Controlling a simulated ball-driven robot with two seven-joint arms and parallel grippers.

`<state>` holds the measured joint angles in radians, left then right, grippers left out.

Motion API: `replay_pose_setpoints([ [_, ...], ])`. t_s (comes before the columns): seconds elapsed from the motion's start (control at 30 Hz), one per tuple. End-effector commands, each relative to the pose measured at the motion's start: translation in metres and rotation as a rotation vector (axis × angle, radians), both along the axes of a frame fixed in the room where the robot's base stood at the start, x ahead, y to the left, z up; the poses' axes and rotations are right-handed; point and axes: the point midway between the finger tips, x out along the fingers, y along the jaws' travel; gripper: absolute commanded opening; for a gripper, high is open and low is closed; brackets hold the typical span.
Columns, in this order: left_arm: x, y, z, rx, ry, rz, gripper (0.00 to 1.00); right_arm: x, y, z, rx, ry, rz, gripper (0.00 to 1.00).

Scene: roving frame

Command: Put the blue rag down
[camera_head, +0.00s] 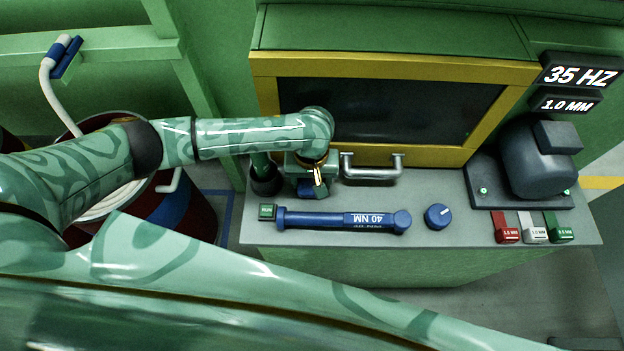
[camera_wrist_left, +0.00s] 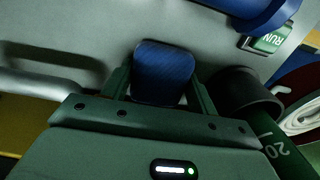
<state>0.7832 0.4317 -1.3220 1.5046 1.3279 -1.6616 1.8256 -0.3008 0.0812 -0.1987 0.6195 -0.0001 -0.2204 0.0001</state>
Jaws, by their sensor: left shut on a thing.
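The blue rag (camera_head: 306,190) shows as a small dark blue patch under my left gripper (camera_head: 311,178), over the back left part of the grey worktop (camera_head: 440,190). In the left wrist view the rag (camera_wrist_left: 163,72) is a rounded blue block between the two fingers of the left gripper (camera_wrist_left: 160,85). The fingers are shut on it. The gripper hides part of the rag in the head view. I cannot tell whether the rag touches the worktop. My right gripper is not in view.
A blue wrench marked 40 NM (camera_head: 340,220) lies in front of the gripper, with a blue knob (camera_head: 438,216) to its right. A metal handle (camera_head: 372,168) and a dark round holder (camera_head: 265,180) flank the gripper. A grey motor (camera_head: 535,160) stands at the right.

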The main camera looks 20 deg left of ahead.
Motion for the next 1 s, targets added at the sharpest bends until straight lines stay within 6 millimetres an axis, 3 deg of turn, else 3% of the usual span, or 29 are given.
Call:
replay_pose_setpoints([
  [0.23,0.000,0.000,0.000,0.000,0.000,0.000,0.40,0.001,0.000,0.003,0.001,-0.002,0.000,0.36],
  [0.27,0.000,0.000,-0.001,0.000,0.000,0.000,0.64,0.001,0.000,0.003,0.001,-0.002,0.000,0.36],
  [0.33,0.000,0.000,-0.001,0.000,0.000,0.000,0.80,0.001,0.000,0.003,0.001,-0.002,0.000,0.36],
  [0.67,0.000,0.000,0.002,0.000,-0.001,-0.001,0.80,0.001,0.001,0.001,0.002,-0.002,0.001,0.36],
  [1.0,0.000,0.000,0.078,0.000,-0.003,-0.001,0.80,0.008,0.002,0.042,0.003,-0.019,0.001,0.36],
])
